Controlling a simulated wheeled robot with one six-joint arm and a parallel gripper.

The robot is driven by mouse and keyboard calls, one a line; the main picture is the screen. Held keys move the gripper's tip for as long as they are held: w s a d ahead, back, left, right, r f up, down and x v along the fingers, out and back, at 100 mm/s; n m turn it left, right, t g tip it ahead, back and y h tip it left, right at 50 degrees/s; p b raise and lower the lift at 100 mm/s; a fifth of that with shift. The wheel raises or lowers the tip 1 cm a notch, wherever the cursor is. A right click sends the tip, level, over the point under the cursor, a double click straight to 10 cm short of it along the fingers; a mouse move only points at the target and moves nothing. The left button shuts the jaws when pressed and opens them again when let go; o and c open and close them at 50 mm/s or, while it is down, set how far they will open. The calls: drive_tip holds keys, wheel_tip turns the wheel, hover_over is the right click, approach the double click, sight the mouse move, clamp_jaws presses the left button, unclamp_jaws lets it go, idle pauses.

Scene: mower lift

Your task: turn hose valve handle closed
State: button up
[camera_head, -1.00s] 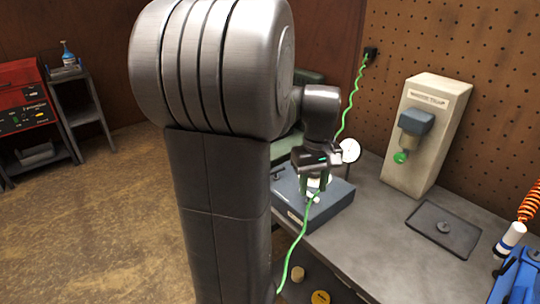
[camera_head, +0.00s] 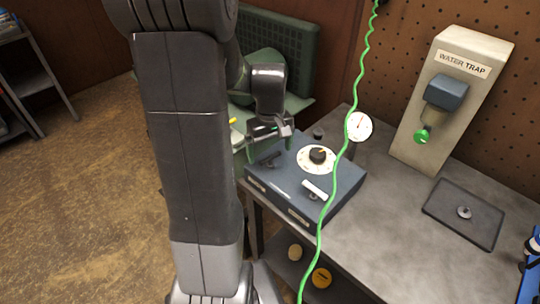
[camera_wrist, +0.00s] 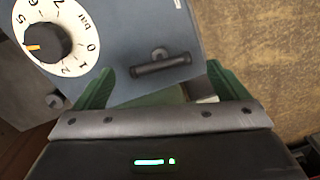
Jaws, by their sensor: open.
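A blue-grey control box (camera_head: 335,207) sits on the bench corner. It carries a dial, a white bar handle (camera_head: 315,190) on its front right and a dark bar handle (camera_head: 268,160) on its left. Labels on its front are too small to read, so I cannot tell which handle is the hose valve's. My gripper (camera_wrist: 162,78) is open, with its green fingers either side of the dark bar handle (camera_wrist: 160,66) in the wrist view. The bar looks crosswise between them, with no clear contact. In the head view my gripper is above the box's left side, fingertips unclear.
The black dial knob (camera_head: 318,156) stands close to my gripper. A green coiled hose (camera_head: 325,215) hangs in front of the box. A round gauge (camera_head: 359,126), a water trap (camera_head: 455,95) and a dark tray (camera_head: 463,212) are to the right.

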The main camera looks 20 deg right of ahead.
sight(270, 160)
drive_tip(key=shift+f, duration=1.55)
drive_tip(key=shift+c, duration=0.2)
drive_tip(key=c, duration=0.9)
